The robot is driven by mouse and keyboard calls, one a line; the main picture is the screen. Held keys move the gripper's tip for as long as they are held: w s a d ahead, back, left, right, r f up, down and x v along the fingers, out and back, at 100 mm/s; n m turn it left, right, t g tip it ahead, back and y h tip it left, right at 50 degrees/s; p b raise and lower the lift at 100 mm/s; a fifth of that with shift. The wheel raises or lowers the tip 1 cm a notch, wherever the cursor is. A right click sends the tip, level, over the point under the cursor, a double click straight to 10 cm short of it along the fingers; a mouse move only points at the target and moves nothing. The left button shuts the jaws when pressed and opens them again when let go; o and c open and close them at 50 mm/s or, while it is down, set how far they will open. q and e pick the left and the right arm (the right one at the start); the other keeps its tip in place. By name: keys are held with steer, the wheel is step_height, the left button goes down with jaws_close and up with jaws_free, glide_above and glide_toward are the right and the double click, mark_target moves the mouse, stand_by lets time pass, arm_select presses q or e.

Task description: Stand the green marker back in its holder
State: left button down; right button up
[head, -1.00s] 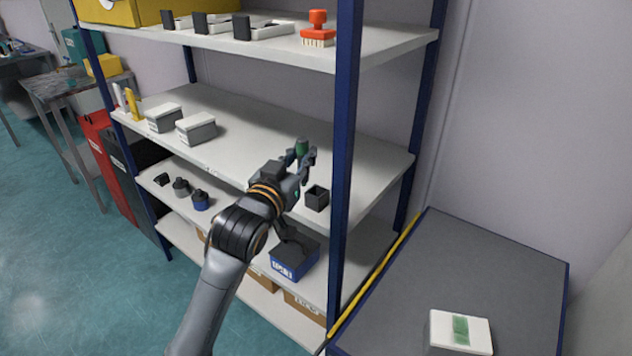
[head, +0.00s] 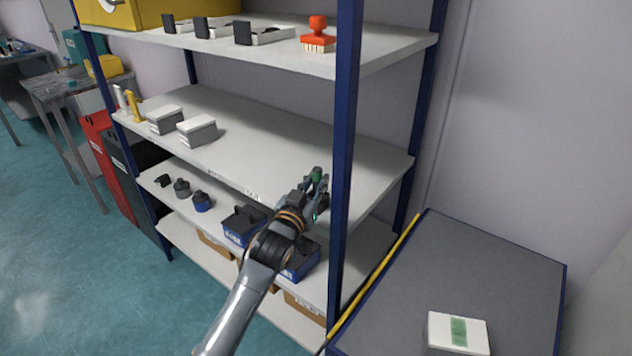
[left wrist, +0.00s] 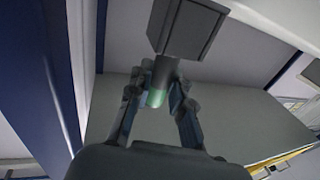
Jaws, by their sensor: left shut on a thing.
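The green marker (head: 316,174) is upright in my left gripper (head: 318,187), its green end up, at the right end of the middle shelf. In the left wrist view the fingers close on the marker (left wrist: 156,97) from both sides. The dark square holder (left wrist: 188,28) shows there right at the marker's dark end, which meets or overlaps its edge. I cannot tell whether that end is inside the holder. In the head view the holder is mostly hidden behind my gripper. My right gripper is out of view.
A blue shelf post (head: 346,130) stands just right of my gripper. White-lidded boxes (head: 197,129) sit further left on the middle shelf (head: 260,145); the shelf between is clear. A dark-topped cart (head: 470,265) stands at the right.

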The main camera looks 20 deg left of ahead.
arm_select(q)
steer(key=shift+f, duration=0.2)
steer(key=c, duration=1.3)
jaws_free()
steer(key=shift+r, duration=0.1)
steer(key=shift+o, duration=0.5)
steer(key=shift+s+r, duration=0.1)
steer(key=shift+r, duration=0.05)
steer(key=s+a+b, duration=0.1)
steer(key=s, duration=1)
steer(key=shift+s, duration=0.4)
steer(key=shift+f, duration=0.2)
